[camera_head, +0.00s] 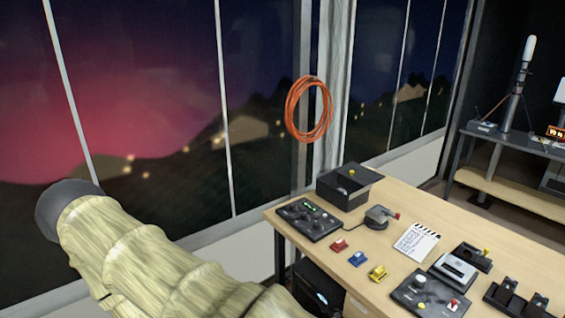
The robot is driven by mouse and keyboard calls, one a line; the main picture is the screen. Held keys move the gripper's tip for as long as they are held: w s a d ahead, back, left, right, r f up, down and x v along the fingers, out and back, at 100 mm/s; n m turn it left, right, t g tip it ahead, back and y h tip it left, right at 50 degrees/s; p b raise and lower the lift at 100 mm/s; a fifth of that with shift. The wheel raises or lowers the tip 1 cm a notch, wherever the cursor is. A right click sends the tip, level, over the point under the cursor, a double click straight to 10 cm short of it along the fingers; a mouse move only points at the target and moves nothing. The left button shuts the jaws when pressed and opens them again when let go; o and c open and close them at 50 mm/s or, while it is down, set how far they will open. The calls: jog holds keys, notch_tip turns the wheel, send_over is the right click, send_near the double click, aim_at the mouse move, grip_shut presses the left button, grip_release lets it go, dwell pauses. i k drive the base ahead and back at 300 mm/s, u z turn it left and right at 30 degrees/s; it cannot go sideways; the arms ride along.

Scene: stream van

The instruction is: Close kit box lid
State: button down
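A black box (340,196), which looks like the kit box, stands at the far left end of the wooden table. A small yellow item shows at its top. A flat dark panel (366,171) at its back right edge may be the lid; its angle and how far it is open are hard to tell. A pale, ribbed part of my arm fills the lower left, ending in a dark grey rounded end, well left of the table. My gripper is not in view.
On the table (393,203) are a black control panel (309,221), a grey device (378,217), small red, blue and yellow blocks, a clapperboard (416,242) and several devices at the front right. An orange cable coil (309,109) hangs behind. A shelf (515,190) stands at right.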

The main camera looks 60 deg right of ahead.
aim_at(363, 175)
jog(key=u, duration=0.45)
jog(key=k, duration=0.85)
jog(key=z, duration=1.9)
jog(key=i, duration=0.5)
jog(key=u, duration=0.05)
